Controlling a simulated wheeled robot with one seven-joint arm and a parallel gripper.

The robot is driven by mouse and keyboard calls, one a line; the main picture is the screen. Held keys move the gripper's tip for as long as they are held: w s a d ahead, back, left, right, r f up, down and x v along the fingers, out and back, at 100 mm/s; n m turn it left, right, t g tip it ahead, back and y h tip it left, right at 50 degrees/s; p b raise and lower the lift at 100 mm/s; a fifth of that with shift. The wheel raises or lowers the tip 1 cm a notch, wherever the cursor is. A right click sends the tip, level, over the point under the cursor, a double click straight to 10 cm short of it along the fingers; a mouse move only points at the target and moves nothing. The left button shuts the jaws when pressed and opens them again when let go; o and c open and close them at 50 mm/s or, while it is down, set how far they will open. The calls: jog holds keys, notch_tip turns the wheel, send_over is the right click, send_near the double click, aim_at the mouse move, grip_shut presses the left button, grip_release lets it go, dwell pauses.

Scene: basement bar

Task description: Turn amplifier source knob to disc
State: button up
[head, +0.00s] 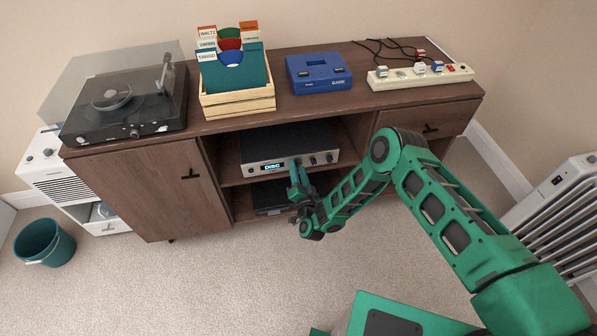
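The amplifier (284,144) is a dark box with a silver front, standing on the upper shelf of the open middle bay of the sideboard. Its small display, at the left of the front, appears to read "DISC". Two dark knobs show on the right of its front, and my gripper hides part of the front left of them. My gripper (296,172) is at the amplifier's front, just right of the display. Its fingers point up toward the panel. Whether they touch or hold a knob is too small to tell.
The wooden sideboard (145,190) carries a turntable (125,100), a record crate (238,105), a blue box (319,73) and a power strip (420,77). A dark device (268,196) lies on the shelf below. A radiator (560,215) stands right, a teal bin (42,243) left. The carpet in front is clear.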

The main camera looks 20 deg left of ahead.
jog(key=v, duration=1)
jog(key=shift+s+d, duration=0.2)
jog(key=shift+s, duration=0.15)
jog(key=shift+f, duration=0.1)
